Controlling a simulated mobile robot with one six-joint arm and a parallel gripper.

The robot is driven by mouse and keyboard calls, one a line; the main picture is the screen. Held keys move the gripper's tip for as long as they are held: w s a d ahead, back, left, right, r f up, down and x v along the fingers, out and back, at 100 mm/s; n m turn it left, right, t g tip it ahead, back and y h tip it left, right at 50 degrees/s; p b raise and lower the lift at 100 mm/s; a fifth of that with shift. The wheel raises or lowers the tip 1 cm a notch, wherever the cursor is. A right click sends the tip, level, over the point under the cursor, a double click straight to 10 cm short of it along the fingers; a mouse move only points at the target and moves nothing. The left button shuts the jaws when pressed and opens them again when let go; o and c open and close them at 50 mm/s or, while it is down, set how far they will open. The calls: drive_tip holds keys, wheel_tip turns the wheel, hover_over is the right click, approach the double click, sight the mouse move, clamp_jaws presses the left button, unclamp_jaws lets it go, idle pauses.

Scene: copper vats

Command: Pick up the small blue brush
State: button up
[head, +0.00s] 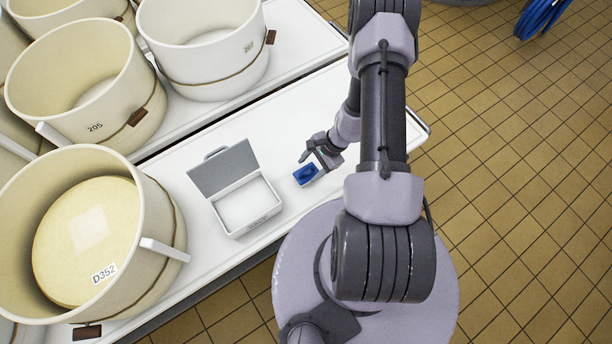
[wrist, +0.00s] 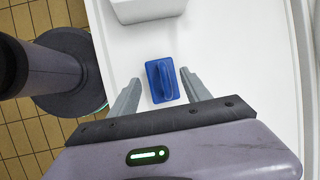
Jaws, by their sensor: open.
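The small blue brush (head: 306,174) lies on the white table (head: 335,105) near its front edge, to the right of an open box. It has a flat rectangular block with a raised handle on top. My gripper (head: 314,160) is right by it in the head view and partly hides it. In the wrist view the brush (wrist: 162,82) lies between the tips of my open gripper (wrist: 158,88), with a gap to each finger. I cannot tell how high the fingers are above the table.
The open grey-lidded white box (head: 247,207) stands left of the brush; part of it shows at the top of the wrist view (wrist: 148,10). Several cream vats, one marked D352 (head: 165,215), stand further left. The table right of the brush is clear. A blue coiled hose (head: 541,16) is at upper right.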

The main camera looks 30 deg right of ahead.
sight(302, 176)
drive_tip(key=b+x, duration=0.3)
drive_tip(key=x, duration=0.3)
drive_tip(key=shift+a+f, duration=0.1)
drive_tip(key=shift+f, duration=0.05)
